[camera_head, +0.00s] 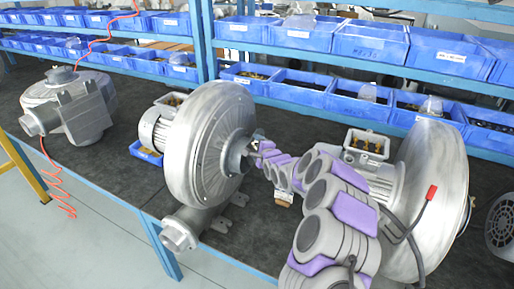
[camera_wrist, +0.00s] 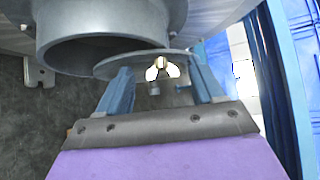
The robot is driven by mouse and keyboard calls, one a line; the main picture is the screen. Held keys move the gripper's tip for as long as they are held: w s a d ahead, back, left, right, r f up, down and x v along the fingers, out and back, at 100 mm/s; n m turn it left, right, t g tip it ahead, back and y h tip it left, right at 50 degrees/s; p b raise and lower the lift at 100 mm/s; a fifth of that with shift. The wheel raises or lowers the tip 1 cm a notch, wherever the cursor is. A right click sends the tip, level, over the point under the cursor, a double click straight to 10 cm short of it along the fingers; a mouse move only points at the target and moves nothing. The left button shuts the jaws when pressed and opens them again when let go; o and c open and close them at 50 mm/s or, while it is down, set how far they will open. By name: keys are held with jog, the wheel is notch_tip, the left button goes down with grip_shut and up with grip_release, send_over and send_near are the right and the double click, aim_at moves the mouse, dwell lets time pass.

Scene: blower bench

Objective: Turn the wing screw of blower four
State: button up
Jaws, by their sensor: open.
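The wing screw (camera_wrist: 162,68) has two bright wings and a brass-coloured middle. In the wrist view it stands at the edge of a grey metal disc beside a blower's round pipe opening (camera_wrist: 100,45). My gripper (camera_wrist: 161,74) is open, with one blue-grey finger on each side of the screw and visible gaps between. In the head view my gripper (camera_head: 254,148) is at the face of the middle blower (camera_head: 205,145), and the screw cannot be made out there. No number marking which blower is four is readable.
Another blower (camera_head: 80,105) stands at the left and a large one (camera_head: 435,185) at the right, close to my arm. Blue bins (camera_head: 370,42) fill the shelves behind.

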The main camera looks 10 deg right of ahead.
jog(key=shift+d, duration=0.45)
jog(key=shift+c, duration=1.3)
jog(key=shift+a, duration=0.15)
jog(key=c, duration=0.8)
jog(key=shift+f, duration=0.1)
jog(key=shift+f+b, duration=0.1)
jog(key=shift+b, duration=0.25)
jog(key=shift+w+f+n+t+y+b, duration=0.1)
jog(key=shift+f+n+t+y+b, duration=0.25)
jog(key=shift+n+t+y+b, duration=1.25)
jog(key=shift+s+f+n+t+y+p, duration=0.2)
jog(key=shift+n+t+y, duration=0.6)
jog(key=shift+n, duration=2.05)
jog(key=shift+w+f+n+t+y+b, duration=0.2)
jog(key=shift+f+n+t+y+b, duration=0.4)
jog(key=shift+n+t, duration=1.35)
jog(key=shift+r+n+g, duration=0.15)
jog(key=shift+n+g, duration=0.2)
jog(key=shift+n, duration=0.15)
